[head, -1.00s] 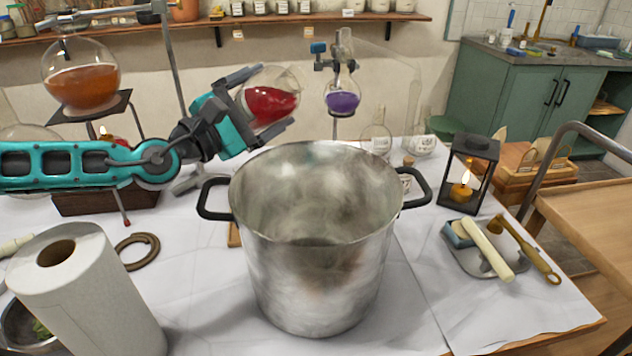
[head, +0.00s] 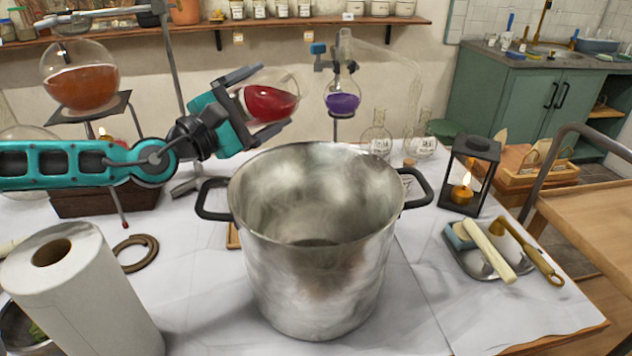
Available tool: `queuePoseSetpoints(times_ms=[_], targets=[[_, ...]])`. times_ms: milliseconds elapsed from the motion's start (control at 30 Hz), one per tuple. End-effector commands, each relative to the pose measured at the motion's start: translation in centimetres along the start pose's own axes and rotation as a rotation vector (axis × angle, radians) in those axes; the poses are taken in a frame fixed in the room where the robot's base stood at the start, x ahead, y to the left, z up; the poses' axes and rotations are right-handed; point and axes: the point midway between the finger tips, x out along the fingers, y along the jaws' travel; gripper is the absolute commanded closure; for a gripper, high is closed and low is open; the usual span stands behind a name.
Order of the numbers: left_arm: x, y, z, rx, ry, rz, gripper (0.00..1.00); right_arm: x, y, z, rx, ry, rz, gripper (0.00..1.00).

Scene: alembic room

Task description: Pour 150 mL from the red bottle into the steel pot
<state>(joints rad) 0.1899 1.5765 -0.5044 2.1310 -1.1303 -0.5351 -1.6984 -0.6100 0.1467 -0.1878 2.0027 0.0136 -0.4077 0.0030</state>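The red bottle (head: 270,102) is a round glass flask with red liquid, in the head view above and behind the pot's back-left rim. My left gripper (head: 262,104) is shut around it, one finger above and one below. The bottle is tilted, nearly on its side, with its red liquid gathered low. No stream of liquid shows. The steel pot (head: 315,285) stands upright on the white-covered table, open at the top, with black side handles. The part of its inside that I see looks empty. My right gripper is not in view.
A paper towel roll (head: 85,300) stands front left. An amber flask (head: 82,85) sits on a stand at the back left. A purple flask (head: 342,101) hangs behind the pot. A lit candle lantern (head: 468,175) and a tray (head: 478,262) with tools are on the right.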

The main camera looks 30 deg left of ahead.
Motion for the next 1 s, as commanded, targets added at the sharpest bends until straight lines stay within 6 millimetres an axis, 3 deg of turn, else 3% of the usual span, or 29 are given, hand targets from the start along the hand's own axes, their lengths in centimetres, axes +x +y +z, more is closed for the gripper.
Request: queuePoseSetpoints(times_ms=[1000], targets=[[0.10,0.44,-0.13,0.114,-0.025,0.008,0.74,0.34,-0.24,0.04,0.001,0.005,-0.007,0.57]])
